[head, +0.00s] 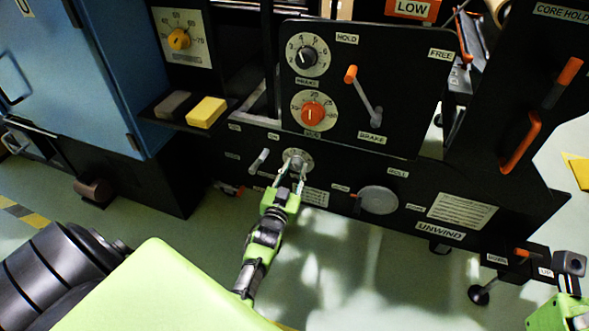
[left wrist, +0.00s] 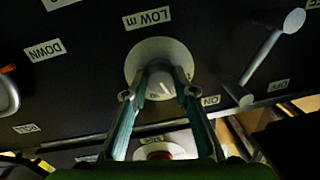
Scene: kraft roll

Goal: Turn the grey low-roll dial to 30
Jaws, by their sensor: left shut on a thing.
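The grey low-roll dial (head: 297,160) sits on the lower black panel in the head view. In the left wrist view the dial (left wrist: 158,60) shows as a pale round plate with a knob, beside a label reading "LOW m". My left gripper (head: 296,177) is shut on the dial's knob; its fingertips (left wrist: 158,78) press on both sides of it. The dial's pointer and most of its numbers are hidden or too small to read. My right gripper (head: 571,275) shows only in part at the lower right edge, away from the dial.
A small grey lever (head: 259,161) stands just left of the dial. Above are a red-orange dial (head: 313,114), a black dial (head: 307,56) and an orange-handled brake lever (head: 364,95). A round grey disc (head: 379,200) is to the right. Open floor lies below.

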